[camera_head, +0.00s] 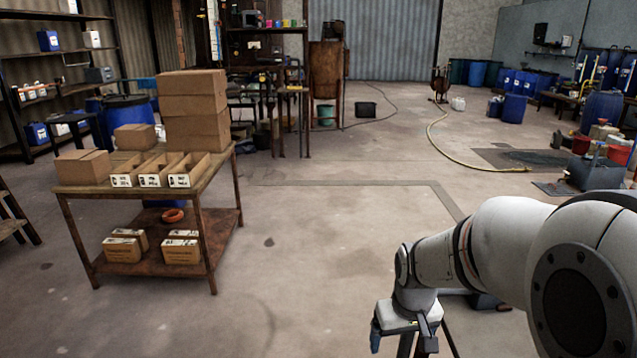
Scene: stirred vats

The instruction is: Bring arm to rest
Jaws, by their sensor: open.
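My white arm (500,240) reaches in from the right edge of the head view and bends down at its wrist. My gripper (404,342) hangs at the bottom of the view, pointing down at the concrete floor. Its jaws are apart and I see nothing held between them. The fingertips are partly cut off by the lower edge of the picture.
A wooden table (75,192) with cardboard boxes (192,108) and labelled trays (150,172) stands at the left. A yellow hose (450,155) lies on the floor at back right. Blue drums (603,108) stand at far right. The middle floor is clear.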

